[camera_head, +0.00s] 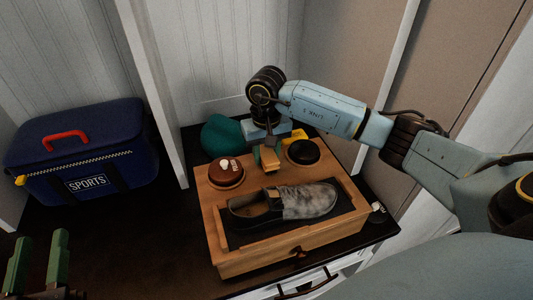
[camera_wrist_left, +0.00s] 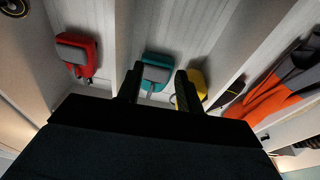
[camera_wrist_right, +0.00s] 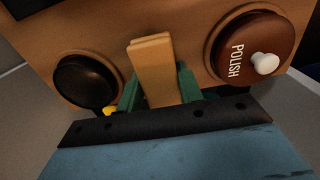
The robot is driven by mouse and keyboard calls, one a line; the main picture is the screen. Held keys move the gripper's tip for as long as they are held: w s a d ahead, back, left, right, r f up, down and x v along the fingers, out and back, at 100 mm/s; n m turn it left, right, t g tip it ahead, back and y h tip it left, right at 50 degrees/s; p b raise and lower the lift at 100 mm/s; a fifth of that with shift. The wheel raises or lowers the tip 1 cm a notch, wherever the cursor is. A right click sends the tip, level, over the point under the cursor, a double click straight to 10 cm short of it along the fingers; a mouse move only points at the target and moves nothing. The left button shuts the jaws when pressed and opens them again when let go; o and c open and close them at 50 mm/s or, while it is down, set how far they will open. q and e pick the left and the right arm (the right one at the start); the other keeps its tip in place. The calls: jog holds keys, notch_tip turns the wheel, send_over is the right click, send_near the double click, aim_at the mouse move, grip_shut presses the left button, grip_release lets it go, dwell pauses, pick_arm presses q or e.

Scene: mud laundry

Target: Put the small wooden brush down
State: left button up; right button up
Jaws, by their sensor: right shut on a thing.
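The small wooden brush (camera_head: 270,159) is in my right gripper (camera_head: 268,150), over the back part of a wooden shoe-care box (camera_head: 216,234). In the right wrist view the brush (camera_wrist_right: 152,72) stands between the two green fingers, which are shut on it. I cannot tell whether its lower end touches the box. A brown polish tin (camera_head: 226,172) is to its left and a black round tin (camera_head: 303,152) to its right. My left gripper (camera_head: 40,262) is at the lower left of the head view, its two green fingers apart and empty.
A grey shoe (camera_head: 300,201) lies in the dark tray area at the box's front. A teal object (camera_head: 221,136) is behind the box. A blue sports bag (camera_head: 84,152) stands at left. The dark bench top (camera_head: 165,235) between bag and box is clear.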

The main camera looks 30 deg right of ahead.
aim_at(266, 151)
pick_arm(q)
jog(key=shift+r, duration=0.3)
pick_arm(e)
jog(key=shift+f, duration=0.1)
pick_arm(q)
jog(key=shift+r+t, duration=0.15)
jog(key=shift+t, duration=0.15)
pick_arm(e)
jog(key=o, duration=0.9)
notch_tip(266, 151, up, 6)
jog(key=shift+r+p, duration=0.15)
jog(key=shift+p, duration=1.1)
pick_arm(q)
jog(key=s+a+f+g+y+p, duration=0.1)
jog(key=s+a+f+g+y, duration=0.1)
jog(key=s+f+g, duration=0.2)
jog(key=s+a+f+g+y+p, duration=0.1)
jog(key=s+a+f+g+y, duration=0.1)
jog(key=f+g, duration=0.6)
notch_tip(266, 151, down, 4)
jog(key=shift+s+a+f+n+g, duration=0.1)
jog(key=shift+s+a+n+g, duration=0.25)
jog(key=shift+s+a, duration=0.6)
pick_arm(e)
notch_tip(266, 151, up, 6)
jog(key=shift+f, duration=0.1)
pick_arm(q)
jog(key=shift+s+d, duration=0.1)
jog(key=shift+d, duration=0.1)
